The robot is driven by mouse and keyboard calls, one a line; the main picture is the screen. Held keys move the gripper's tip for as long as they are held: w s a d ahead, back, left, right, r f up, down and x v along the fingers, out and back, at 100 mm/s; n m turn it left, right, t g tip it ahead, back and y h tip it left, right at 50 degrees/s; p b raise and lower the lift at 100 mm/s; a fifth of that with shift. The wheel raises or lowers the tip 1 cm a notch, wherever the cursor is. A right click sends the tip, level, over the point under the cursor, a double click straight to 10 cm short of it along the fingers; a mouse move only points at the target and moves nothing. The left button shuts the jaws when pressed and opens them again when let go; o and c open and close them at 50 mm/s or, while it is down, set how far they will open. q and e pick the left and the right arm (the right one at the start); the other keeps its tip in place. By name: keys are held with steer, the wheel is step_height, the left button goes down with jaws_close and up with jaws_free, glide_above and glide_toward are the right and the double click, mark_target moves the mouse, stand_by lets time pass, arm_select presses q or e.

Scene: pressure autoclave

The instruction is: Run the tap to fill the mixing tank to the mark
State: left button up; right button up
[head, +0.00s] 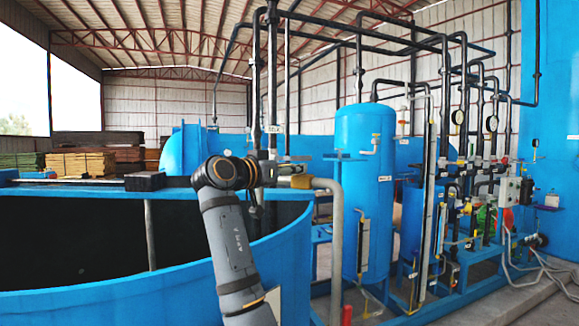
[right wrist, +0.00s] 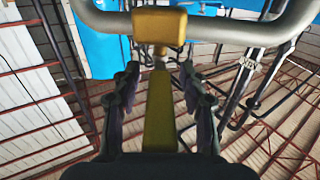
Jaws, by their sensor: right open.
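The mixing tank (head: 110,301) is the large open blue tank at the left in the head view. Its inside is dark; I cannot make out a water level or a mark. The tap is a bent grey pipe (head: 336,240) with a yellow valve part (head: 300,181) by the tank's right rim. In the right wrist view, the yellow valve body (right wrist: 160,25) sits on the pipe, and its yellow lever (right wrist: 160,115) runs back between my right gripper's fingers (right wrist: 160,76). The fingers are open, one on each side, with gaps to the lever. My left gripper is out of view.
A blue upright vessel (head: 364,190) stands right of the tap. Beyond it is a dense rack of pipes, gauges and valves (head: 470,170). Dark vertical pipes (head: 272,80) rise close behind my wrist. Stacked timber (head: 82,161) lies at the back left.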

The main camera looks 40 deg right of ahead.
jaws_close()
stand_by(0.4)
